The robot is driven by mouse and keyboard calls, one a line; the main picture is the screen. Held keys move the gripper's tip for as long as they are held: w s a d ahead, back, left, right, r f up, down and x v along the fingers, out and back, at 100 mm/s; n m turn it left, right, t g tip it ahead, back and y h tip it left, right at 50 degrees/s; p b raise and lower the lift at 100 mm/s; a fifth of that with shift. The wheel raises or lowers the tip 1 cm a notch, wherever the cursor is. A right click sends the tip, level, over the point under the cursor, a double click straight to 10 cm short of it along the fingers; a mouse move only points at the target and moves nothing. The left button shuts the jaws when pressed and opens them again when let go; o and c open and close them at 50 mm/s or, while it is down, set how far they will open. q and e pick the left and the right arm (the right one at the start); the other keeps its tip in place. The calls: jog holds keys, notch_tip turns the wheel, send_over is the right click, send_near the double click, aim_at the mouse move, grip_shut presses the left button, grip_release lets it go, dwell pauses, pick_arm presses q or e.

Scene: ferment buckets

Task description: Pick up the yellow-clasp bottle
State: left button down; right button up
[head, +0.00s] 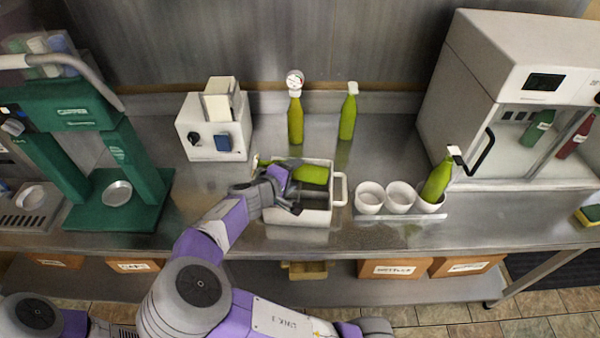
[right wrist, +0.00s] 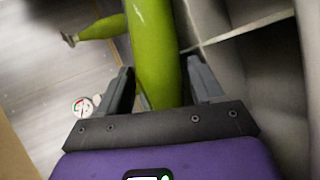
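My right gripper (head: 288,192) is over the left part of a white handled crate (head: 338,190). A green bottle (head: 312,174) lies in the crate, with a green neck at its left end. In the right wrist view the two fingers (right wrist: 160,88) are spread on either side of a green bottle body (right wrist: 155,45); firm contact does not show. A green neck with a greyish clasp (right wrist: 70,40) sticks out to the left there. I cannot make out a yellow clasp on any bottle. My left gripper is not in view.
Two green bottles stand behind, one under a round gauge (head: 295,80), one white-topped (head: 348,115). Another green bottle (head: 437,182) leans in a white cup at right. White cups (head: 370,197), a white cabinet (head: 470,80), a white device (head: 215,130) and a green machine (head: 80,150) flank the crate.

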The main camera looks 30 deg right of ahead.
jog(key=shift+f, duration=0.1)
jog(key=c, duration=0.8)
